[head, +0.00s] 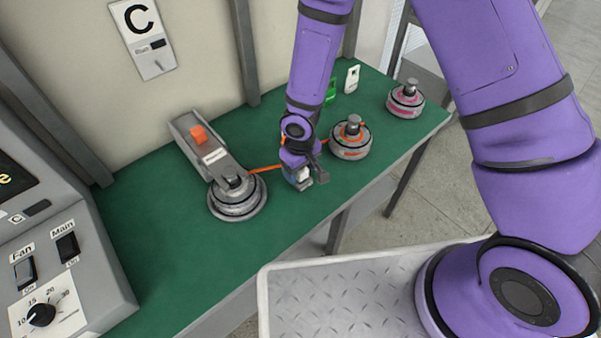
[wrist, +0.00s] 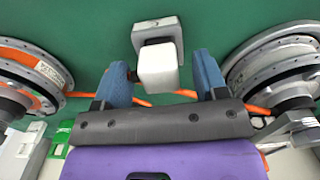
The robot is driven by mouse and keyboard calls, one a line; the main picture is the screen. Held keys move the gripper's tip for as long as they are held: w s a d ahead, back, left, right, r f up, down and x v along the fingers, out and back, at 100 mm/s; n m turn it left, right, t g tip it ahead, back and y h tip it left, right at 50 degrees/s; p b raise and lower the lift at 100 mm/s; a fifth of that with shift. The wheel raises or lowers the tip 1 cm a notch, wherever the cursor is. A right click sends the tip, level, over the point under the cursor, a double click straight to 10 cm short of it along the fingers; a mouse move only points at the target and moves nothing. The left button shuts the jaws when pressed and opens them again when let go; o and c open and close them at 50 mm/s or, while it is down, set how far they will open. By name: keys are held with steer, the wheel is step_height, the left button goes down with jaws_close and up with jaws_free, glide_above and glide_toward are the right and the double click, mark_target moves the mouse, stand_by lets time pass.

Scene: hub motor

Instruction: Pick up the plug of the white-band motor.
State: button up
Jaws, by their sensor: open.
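The white-band motor (head: 237,196) sits on the green bench under the end of a grey lever-like fixture; it also shows at the right of the wrist view (wrist: 280,75). An orange cable (head: 264,169) runs from it toward my gripper (head: 302,182). In the wrist view, a white plug (wrist: 158,68) with a grey block-shaped end (wrist: 157,27) lies between the two blue fingers of my gripper (wrist: 163,72). The fingers are open, one on each side, with visible gaps.
The orange-band motor (head: 350,139) stands close right of my gripper, and a pink-band motor (head: 405,99) farther right. The fixture (head: 208,150) with an orange block stands left. A green piece (head: 331,91) and white tag (head: 352,79) are at the back. The bench front left is clear.

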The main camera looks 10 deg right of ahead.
steer(key=c, duration=1.2)
